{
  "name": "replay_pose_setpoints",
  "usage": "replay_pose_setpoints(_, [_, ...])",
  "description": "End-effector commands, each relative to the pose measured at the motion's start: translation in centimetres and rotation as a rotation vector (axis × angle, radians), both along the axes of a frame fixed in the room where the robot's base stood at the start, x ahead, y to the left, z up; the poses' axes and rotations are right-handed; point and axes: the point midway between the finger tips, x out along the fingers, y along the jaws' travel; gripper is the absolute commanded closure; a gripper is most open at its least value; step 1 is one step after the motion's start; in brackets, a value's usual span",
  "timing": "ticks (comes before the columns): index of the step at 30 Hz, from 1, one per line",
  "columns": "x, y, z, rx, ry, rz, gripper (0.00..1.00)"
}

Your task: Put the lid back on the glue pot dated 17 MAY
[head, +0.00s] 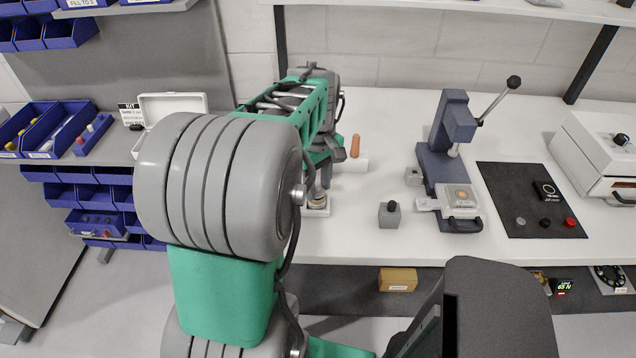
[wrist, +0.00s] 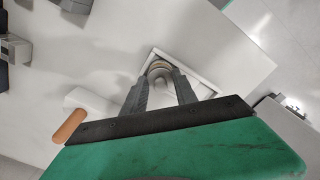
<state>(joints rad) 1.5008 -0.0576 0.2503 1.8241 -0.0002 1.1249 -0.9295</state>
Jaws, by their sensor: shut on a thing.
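My gripper (head: 320,187) points down over the white bench, left of centre in the head view. In the wrist view my gripper (wrist: 162,82) is shut on a small round thing (wrist: 160,68) with a tan rim, which may be a lid or a pot. Under it is a pale square holder (wrist: 204,88), also visible in the head view (head: 317,212). I cannot tell whether the held thing touches the holder. No 17 MAY label is readable, and the fingers partly hide what lies between them.
A grey block with a black knob (head: 389,217), a lever press (head: 452,140) and a dark mat (head: 515,210) stand farther right. An open white case (head: 172,104) is at left, partly behind my arm.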

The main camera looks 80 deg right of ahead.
Motion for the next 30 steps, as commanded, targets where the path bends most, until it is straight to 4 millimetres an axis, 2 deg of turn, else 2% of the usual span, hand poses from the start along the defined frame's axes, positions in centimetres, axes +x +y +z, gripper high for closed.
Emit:
replay_pose_setpoints(10, [0.0,-0.01,0.02,0.0,0.0,0.0,1.0])
replay_pose_setpoints(11, [0.0,-0.01,0.02,0.0,0.0,0.0,0.64])
replay_pose_setpoints(19, [0.01,-0.01,0.01,0.0,0.0,0.0,0.41])
replay_pose_setpoints(25, [0.01,-0.01,0.01,0.0,0.0,0.0,0.4])
replay_pose_setpoints(30, [0.01,-0.01,0.01,0.0,0.0,0.0,0.26])
